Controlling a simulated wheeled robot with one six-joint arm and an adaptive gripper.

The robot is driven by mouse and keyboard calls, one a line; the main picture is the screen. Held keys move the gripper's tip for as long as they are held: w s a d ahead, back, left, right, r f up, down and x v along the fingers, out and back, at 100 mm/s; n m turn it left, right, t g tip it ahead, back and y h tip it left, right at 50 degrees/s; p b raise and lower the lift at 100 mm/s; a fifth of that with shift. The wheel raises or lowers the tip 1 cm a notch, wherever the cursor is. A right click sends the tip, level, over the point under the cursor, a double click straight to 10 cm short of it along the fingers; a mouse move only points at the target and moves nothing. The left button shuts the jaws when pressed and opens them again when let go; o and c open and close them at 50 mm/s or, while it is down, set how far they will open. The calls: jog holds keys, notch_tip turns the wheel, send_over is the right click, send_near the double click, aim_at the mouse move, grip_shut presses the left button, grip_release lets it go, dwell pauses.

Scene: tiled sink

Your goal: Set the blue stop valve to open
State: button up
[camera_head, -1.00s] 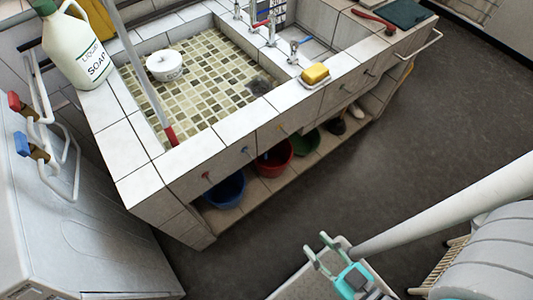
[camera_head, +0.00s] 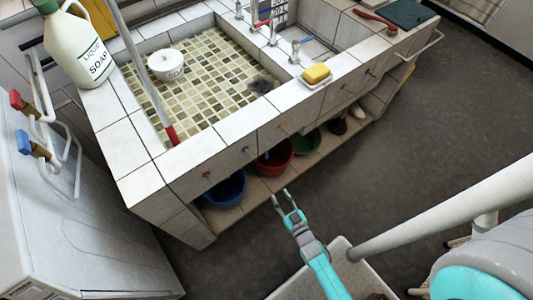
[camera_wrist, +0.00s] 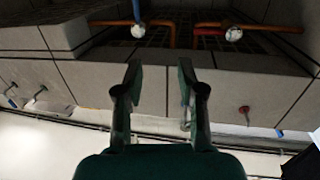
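The blue stop valve has a blue block handle (camera_head: 23,142) on a brass body (camera_head: 41,153), on white pipes at the left edge of the head view. I cannot tell from its handle whether it is open or closed. My gripper (camera_head: 281,197) is far to its right, in front of the sink's lower shelf. Its two fingers are apart with nothing between them. They also show parted and empty in the wrist view (camera_wrist: 159,75). I cannot make out the blue stop valve for certain in the wrist view.
A similar red-handled valve (camera_head: 15,100) sits just above the blue one. A white machine (camera_head: 80,240) stands below the valves. The tiled sink (camera_head: 140,185) lies between valves and gripper, with a blue bucket (camera_head: 226,190) and red bucket (camera_head: 275,158) beneath. Open floor (camera_head: 440,120) lies right.

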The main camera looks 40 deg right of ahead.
send_near(267, 155)
jog(key=w, duration=0.3)
jog(key=w+d, duration=0.1)
jog(key=w, duration=0.3)
jog(key=w+d, duration=0.1)
jog(key=w, duration=0.2)
jog(key=shift+w+f, duration=0.2)
jog(key=shift+w, duration=0.05)
grip_shut()
